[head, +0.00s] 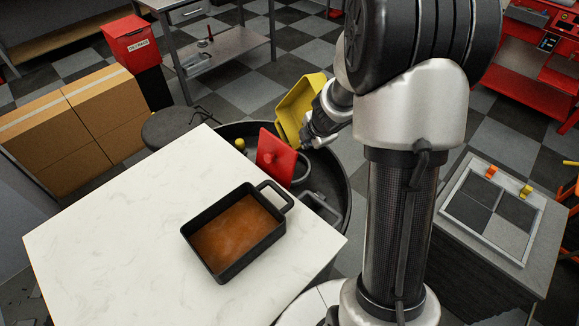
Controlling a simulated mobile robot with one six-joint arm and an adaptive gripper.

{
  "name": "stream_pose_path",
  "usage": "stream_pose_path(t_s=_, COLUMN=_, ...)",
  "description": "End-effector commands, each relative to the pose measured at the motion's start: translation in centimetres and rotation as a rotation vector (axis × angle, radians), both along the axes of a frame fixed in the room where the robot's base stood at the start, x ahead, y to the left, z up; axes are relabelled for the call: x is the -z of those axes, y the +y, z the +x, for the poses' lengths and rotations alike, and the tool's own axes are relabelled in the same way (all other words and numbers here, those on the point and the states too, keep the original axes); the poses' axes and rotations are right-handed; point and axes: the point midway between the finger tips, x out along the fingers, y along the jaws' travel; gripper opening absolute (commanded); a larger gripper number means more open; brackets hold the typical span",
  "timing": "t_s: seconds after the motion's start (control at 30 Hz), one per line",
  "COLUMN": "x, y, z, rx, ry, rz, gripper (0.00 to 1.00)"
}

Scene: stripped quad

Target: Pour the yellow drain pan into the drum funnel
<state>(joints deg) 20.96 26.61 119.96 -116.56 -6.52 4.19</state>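The yellow drain pan (295,104) is off the table, tilted steeply on its side, above the far right of the white table. My gripper (308,134) is at the pan's right edge and appears closed on it; its fingertips are partly hidden. Below and around is a large black round rim (346,185), which looks like the drum funnel. A red upright plate (276,156) stands at its near left, just below the pan. I cannot see whether the pan holds or spills any liquid.
A black handled pan (187,238) with brown liquid sits on the white table (110,235). A dark round stool (178,126), cardboard boxes (108,108) and a red bin (130,42) stand behind. A grey cabinet with a tiled tray (520,256) is at right.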

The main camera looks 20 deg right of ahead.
Motion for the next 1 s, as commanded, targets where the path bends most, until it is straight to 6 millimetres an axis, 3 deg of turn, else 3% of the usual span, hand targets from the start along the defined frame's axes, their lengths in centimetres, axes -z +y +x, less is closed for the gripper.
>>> stream_pose_path(t_s=0.57, x=0.4, y=0.8, z=-0.2, rx=0.001, ry=-0.015, rz=-0.062, gripper=0.0)
stream_pose_path(t_s=1.0, x=-0.8, y=1.1, z=-0.2, rx=0.0, ry=-0.025, rz=-0.109, gripper=0.0)
